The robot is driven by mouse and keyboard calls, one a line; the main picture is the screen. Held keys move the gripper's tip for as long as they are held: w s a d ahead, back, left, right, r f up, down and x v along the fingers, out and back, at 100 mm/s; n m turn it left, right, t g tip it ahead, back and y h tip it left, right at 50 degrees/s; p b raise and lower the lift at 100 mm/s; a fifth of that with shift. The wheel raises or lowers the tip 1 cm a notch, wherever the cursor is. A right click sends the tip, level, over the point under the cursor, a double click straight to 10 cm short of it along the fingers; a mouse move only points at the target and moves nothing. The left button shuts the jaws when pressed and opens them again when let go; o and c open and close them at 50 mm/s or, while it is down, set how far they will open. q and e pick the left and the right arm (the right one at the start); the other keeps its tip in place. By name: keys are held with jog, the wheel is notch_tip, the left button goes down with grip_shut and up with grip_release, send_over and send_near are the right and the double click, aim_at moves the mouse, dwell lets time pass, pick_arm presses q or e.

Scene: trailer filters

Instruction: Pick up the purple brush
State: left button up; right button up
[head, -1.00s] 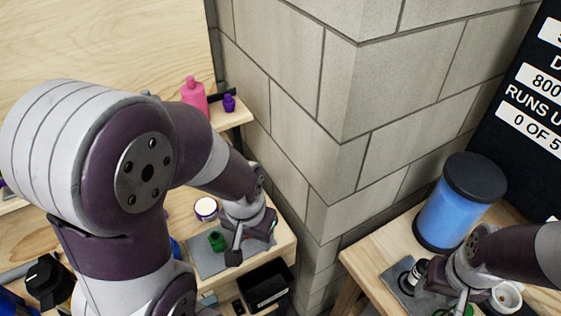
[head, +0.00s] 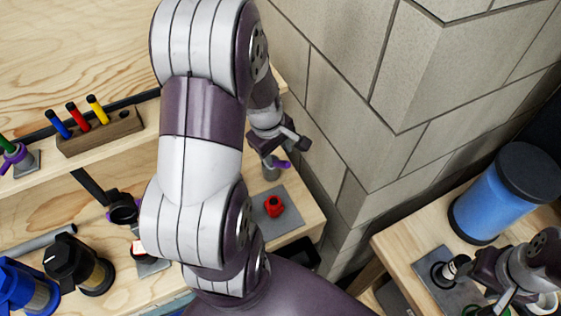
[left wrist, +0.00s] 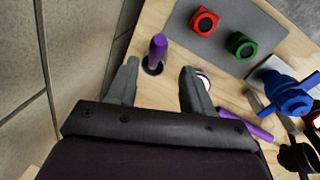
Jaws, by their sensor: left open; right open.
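My right gripper (head: 492,298) is open low over the right bench.
A grey mat (head: 290,212) holds a red nut (head: 274,206); a green nut (left wrist: 241,44) shows beside it in the wrist view. A purple rod (left wrist: 245,122) lies right of the left gripper. The block wall (head: 345,110) is close. A blue canister (head: 492,205) stands on the right bench.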

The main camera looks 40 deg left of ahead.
aim_at(280, 162)
pick_arm(q)
jog(key=f, duration=0.1)
jog(key=w+a+f, duration=0.1)
jog(key=f, duration=0.1)
jog(key=shift+w, duration=0.15)
jog(key=f, duration=0.1)
jog(key=d+f, duration=0.1)
jog(key=f, duration=0.1)
jog(key=shift+d+f+b, duration=0.15)
jog(key=shift+f+b, duration=0.15)
jog(key=shift+w+f, duration=0.2)
jog(key=shift+f, duration=0.1)
jog(key=shift+w+a, duration=0.15)
jog(key=shift+a, duration=0.05)
jog(key=shift+d, duration=0.1)
grip_shut()
